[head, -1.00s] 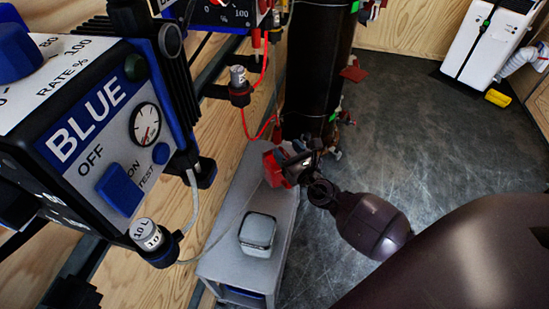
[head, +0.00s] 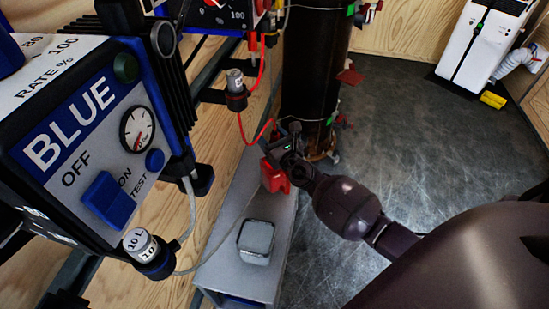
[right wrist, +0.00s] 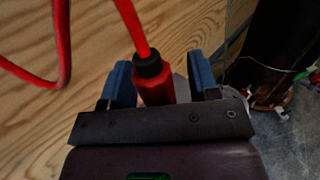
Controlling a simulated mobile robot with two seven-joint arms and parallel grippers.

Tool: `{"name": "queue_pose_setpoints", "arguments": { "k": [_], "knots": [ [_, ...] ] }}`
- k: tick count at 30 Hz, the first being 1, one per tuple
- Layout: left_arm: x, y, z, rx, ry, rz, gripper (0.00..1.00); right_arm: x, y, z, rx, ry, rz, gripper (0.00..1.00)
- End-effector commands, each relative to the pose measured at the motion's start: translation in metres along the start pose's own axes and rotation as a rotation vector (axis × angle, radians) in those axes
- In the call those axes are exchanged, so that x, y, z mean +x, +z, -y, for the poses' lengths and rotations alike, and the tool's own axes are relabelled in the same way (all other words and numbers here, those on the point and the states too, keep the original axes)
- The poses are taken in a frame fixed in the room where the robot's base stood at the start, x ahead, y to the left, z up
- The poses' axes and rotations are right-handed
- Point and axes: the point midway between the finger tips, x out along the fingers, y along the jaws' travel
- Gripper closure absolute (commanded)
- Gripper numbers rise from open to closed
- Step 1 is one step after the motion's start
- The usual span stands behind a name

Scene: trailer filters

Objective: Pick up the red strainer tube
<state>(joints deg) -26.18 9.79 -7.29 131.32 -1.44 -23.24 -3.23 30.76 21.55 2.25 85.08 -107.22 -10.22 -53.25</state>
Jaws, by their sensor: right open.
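The red strainer tube (right wrist: 155,84) shows in the right wrist view as a red cylinder with a black collar. A red hose enters its top. My right gripper (right wrist: 160,74) is open, with one blue-padded finger on each side of the tube and a gap on both sides. The tube's lower part is hidden behind the gripper body. In the head view my right gripper (head: 287,143) is just above a red item (head: 275,177) at the far end of the grey bench. The gripper partly covers that area, so I cannot pick out the tube there. My left gripper is not in view.
The grey bench (head: 227,250) carries a pale square container (head: 256,242). The blue-labelled pump unit (head: 100,140) fills the left. The red hose (head: 243,128) loops from a bottle (head: 235,85). A dark tall cylinder (head: 312,75) stands behind the gripper. Open floor lies right.

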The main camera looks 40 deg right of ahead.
Motion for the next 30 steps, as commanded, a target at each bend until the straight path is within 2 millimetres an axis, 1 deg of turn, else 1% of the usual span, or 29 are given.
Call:
{"name": "queue_pose_setpoints", "arguments": {
  "k": [2,3,5,12,13,14,25,28,30],
  "knots": [
    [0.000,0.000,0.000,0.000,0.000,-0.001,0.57,0.000,0.000,0.000,0.000,0.000,0.000,0.44],
    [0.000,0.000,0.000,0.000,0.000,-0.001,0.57,0.000,0.000,0.000,0.000,0.000,0.000,0.48],
    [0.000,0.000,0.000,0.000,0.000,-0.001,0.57,0.000,0.000,0.000,0.000,0.000,0.000,0.57],
    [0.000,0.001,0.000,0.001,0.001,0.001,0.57,-0.001,0.000,0.000,0.000,0.000,0.000,0.94],
    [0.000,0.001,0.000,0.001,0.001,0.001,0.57,-0.001,0.000,0.000,0.000,0.000,0.000,0.98],
    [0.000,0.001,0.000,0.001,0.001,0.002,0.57,-0.001,0.000,0.000,0.000,0.000,0.000,1.00],
    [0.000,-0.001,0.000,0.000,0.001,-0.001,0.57,0.000,0.003,0.000,0.001,-0.001,0.002,1.00],
    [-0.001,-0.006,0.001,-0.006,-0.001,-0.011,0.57,0.001,0.011,0.000,0.001,-0.001,0.006,1.00],
    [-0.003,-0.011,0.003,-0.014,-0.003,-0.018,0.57,0.001,0.021,0.000,0.001,-0.002,0.010,1.00]
  ]
}}
